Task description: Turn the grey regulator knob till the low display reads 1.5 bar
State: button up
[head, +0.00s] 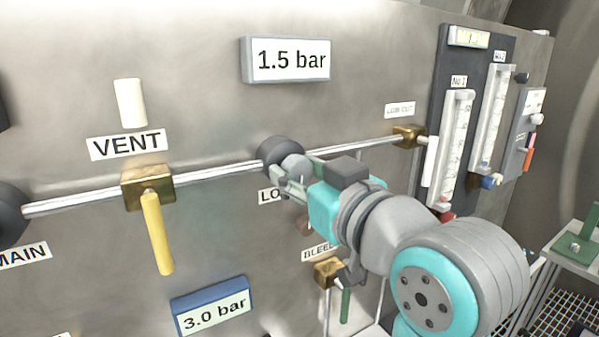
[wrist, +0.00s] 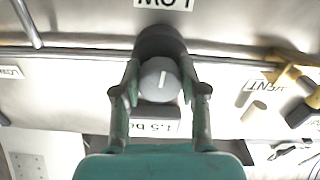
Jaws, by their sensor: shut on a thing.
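The grey regulator knob (wrist: 160,79) with a white pointer line sits on a dark round regulator body (wrist: 160,41) on the pipe. In the head view the knob (head: 296,166) is partly hidden by my gripper. My gripper (head: 288,180) is shut on the knob, with one finger on each side in the wrist view (wrist: 160,90). The white-faced display (head: 290,60) above the regulator reads 1.5 bar. The label below the regulator (head: 270,196) is mostly covered by my gripper; in the wrist view it reads LOW (wrist: 164,3), upside down.
A yellow VENT lever (head: 157,234) hangs down at the left on a brass valve. A blue display (head: 213,306) below reads 3.0 bar. A BLEED valve (head: 329,272) is close below my arm. Flow tubes (head: 458,140) stand at the right.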

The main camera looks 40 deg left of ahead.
jog(key=o, duration=1.2)
jog(key=shift+c, duration=0.2)
jog(key=shift+d, duration=0.15)
jog(key=v, duration=1.1)
jog(key=shift+s+d, duration=0.2)
jog(key=shift+d, duration=0.1)
jog(key=shift+f, duration=0.15)
